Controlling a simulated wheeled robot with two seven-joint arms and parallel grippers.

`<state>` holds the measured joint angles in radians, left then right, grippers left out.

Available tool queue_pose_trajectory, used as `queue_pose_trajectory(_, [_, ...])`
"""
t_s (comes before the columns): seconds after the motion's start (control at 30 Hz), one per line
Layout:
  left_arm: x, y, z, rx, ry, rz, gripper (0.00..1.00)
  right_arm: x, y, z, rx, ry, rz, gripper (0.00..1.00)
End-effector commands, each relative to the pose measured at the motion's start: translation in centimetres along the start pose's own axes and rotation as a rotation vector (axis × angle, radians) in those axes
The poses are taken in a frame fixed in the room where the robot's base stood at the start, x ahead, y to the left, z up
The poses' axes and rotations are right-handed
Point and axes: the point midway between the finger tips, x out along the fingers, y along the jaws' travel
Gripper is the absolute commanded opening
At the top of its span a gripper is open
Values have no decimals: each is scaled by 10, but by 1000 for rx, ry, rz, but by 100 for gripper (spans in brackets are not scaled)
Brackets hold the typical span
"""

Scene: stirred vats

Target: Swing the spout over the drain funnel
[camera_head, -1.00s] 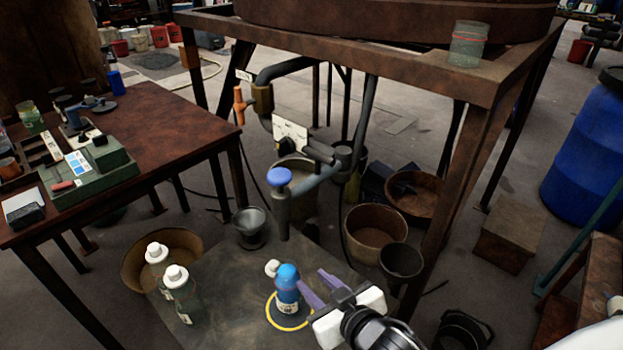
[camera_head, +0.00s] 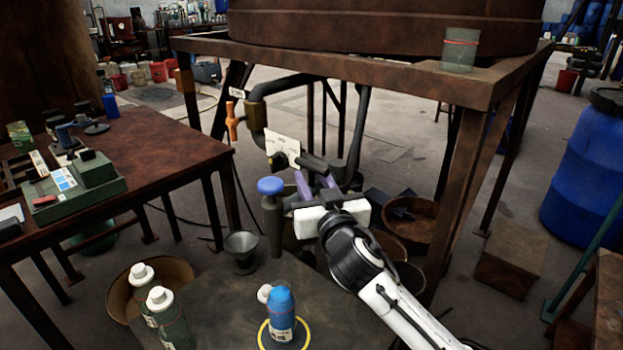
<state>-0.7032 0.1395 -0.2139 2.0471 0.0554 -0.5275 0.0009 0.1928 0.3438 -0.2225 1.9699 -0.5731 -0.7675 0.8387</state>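The spout (camera_head: 272,224) is a grey pipe with a blue knob (camera_head: 270,186) on top, and its lower end hangs just right of the drain funnel (camera_head: 241,247). The funnel is a grey metal cone standing on the dark low table. My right gripper (camera_head: 315,182) has two purple fingers, spread apart, at the spout's horizontal arm, right of the blue knob. The gripper body hides much of that arm, so I cannot tell whether the fingers touch it. My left gripper is not in view.
A control plate (camera_head: 283,152) and an orange-handled valve (camera_head: 233,121) sit on the pipework above. The vat frame's leg (camera_head: 462,190) rises at right.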

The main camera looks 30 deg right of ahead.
Motion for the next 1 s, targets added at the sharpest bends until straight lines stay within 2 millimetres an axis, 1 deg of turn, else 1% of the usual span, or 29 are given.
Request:
queue_pose_trajectory(0.1, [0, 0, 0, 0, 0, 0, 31, 7, 0, 0, 0, 0, 0, 29])
queue_pose_trajectory(0.37, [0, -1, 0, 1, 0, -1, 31, 8, 0, 0, 1, 0, 0, 29])
queue_pose_trajectory(0.47, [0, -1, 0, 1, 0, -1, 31, 8, 0, 0, 1, -1, -1, 14])
queue_pose_trajectory(0.53, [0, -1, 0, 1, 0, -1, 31, 8, 0, 0, 1, -1, 0, 2])
queue_pose_trajectory(0.57, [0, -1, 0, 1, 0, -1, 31, 8, 0, 0, 1, -1, 0, 0])
queue_pose_trajectory(0.87, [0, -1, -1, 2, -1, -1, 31, 7, -1, 0, 0, -1, -7, 0])
queue_pose_trajectory(1.0, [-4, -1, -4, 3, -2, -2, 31, 7, -7, -1, -1, -2, -46, 0])
